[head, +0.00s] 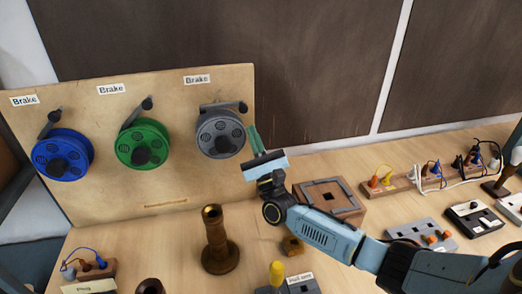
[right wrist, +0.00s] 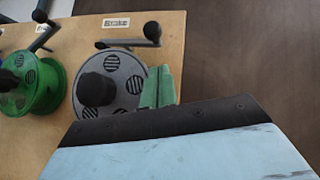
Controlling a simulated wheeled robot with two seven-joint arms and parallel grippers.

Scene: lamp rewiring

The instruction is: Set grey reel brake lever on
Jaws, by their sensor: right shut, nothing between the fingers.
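The grey reel (head: 217,141) is mounted on the upright wooden board, rightmost of three reels. Its dark brake lever (head: 220,106) lies nearly level along the reel's top edge, with its black knob at the right end. In the right wrist view the lever (right wrist: 122,43) also runs nearly level above the grey reel (right wrist: 124,72). My right gripper (head: 254,138) is shut and empty, its green fingers just right of the reel and below the knob. In the right wrist view the fingertips (right wrist: 159,76) overlap the reel's right edge; contact cannot be told. My left gripper is out of view.
The blue reel (head: 75,146) and green reel (head: 130,135) have levers slanting up to the right. A brass post (head: 216,240), a wooden box (head: 331,196) and several socket blocks stand on the table. A dark wall panel is behind.

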